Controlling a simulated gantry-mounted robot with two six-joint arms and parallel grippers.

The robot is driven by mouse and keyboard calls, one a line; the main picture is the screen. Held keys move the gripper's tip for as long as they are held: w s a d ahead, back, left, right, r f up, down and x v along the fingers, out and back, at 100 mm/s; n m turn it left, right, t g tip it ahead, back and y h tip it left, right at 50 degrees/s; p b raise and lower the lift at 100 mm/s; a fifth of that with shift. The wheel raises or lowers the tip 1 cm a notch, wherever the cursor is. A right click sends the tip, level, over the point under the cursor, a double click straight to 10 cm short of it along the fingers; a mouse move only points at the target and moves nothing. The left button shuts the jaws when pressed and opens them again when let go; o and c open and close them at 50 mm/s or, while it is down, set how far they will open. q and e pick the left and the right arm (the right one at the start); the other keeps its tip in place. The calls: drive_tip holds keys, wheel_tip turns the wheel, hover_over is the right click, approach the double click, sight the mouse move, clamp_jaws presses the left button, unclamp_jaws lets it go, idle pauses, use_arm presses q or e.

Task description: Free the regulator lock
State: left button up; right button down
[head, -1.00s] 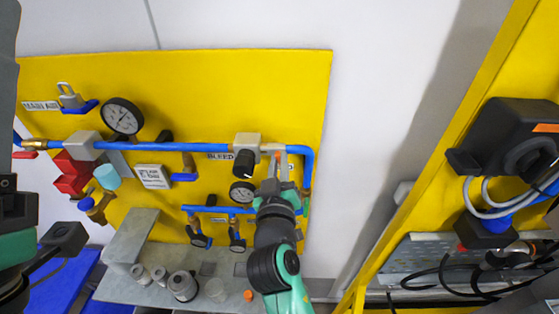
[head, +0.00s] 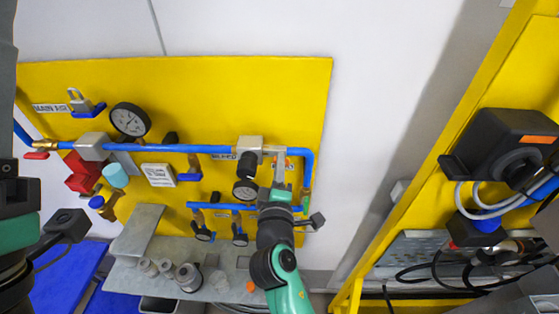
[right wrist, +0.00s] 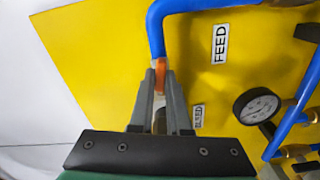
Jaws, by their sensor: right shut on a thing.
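The regulator (head: 249,152) is a grey block with a black knob on the blue pipe of the yellow panel. An orange piece (right wrist: 161,72) shows between my right fingers in the right wrist view, close to the end of a blue pipe. I cannot tell whether it is the lock. My right gripper (head: 280,158) reaches up to the panel just right of the regulator and is shut on this orange piece.
Gauges (head: 129,119), blue-handled valves and labels cover the yellow panel (head: 230,95). A second gauge (head: 245,190) hangs below the regulator. Below is a grey shelf (head: 215,275) with several grey cylindrical parts. A yellow frame with a black box (head: 507,145) and hoses stands at right.

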drive_tip(key=shift+n+p, duration=0.5)
drive_tip(key=shift+n, duration=0.8)
drive_tip(key=c, duration=0.9)
unclamp_jaws()
drive_tip(key=shift+s, duration=0.15)
drive_tip(key=s, duration=1.1)
drive_tip(key=shift+s+a, duration=0.15)
drive_tip(key=shift+s, duration=0.05)
